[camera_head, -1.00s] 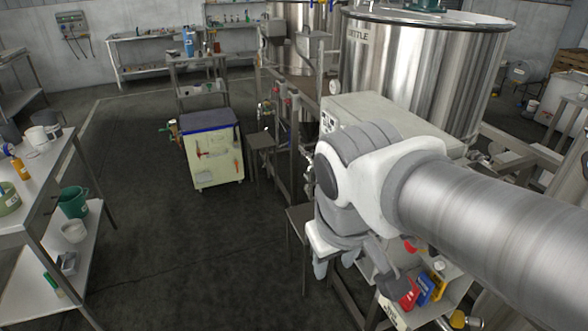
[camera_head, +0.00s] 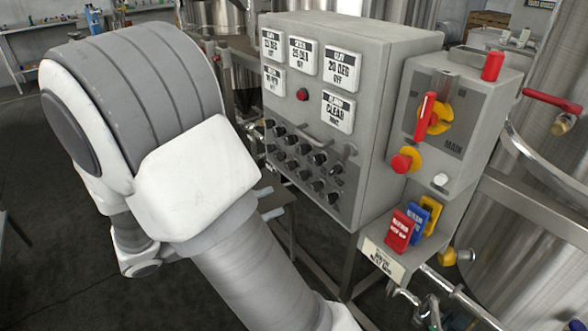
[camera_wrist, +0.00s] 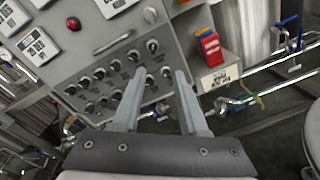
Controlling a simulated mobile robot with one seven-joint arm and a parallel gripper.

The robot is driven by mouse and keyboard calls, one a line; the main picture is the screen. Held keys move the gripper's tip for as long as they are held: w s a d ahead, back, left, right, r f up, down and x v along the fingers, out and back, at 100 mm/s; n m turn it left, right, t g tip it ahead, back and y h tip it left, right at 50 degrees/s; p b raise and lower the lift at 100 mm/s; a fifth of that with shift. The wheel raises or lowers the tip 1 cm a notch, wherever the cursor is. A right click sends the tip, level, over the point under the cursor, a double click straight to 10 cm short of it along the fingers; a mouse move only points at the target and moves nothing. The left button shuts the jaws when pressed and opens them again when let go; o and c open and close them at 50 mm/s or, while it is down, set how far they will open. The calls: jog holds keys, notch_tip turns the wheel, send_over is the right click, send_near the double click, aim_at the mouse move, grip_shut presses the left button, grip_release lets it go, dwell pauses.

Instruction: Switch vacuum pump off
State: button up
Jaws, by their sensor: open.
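The grey control panel (camera_head: 350,100) carries rows of black rotary knobs (camera_head: 300,160) on its lower front. Which knob belongs to the vacuum pump cannot be read. In the wrist view the knobs (camera_wrist: 100,75) spread across the panel, tilted in the picture. My gripper (camera_wrist: 158,72) is open and empty, its two fingers pointing at the lower right knobs, with a knob or two showing between the tips. In the head view my gripper (camera_head: 268,203) is at the panel's lower left, partly hidden by my arm. Contact with any knob cannot be told.
The panel has white display plates (camera_head: 342,70), a red button (camera_head: 302,95) and a metal handle (camera_head: 336,142). On its right are the main switch box (camera_head: 445,110) with a red lever, and red, blue and yellow tags (camera_head: 400,230). Pipes and steel tanks (camera_head: 540,210) stand close by.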

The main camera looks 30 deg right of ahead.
aim_at(331, 172)
jog(key=shift+n+t+h, duration=0.3)
jog(key=d+b, duration=0.1)
jog(key=d, duration=0.4)
jog(key=w+d, duration=0.1)
jog(key=d, duration=0.5)
jog(key=w+d+f+b, duration=0.1)
jog(key=d, duration=0.4)
jog(key=shift+w+d+b, duration=0.2)
jog(key=shift+d+b, duration=0.15)
grip_shut()
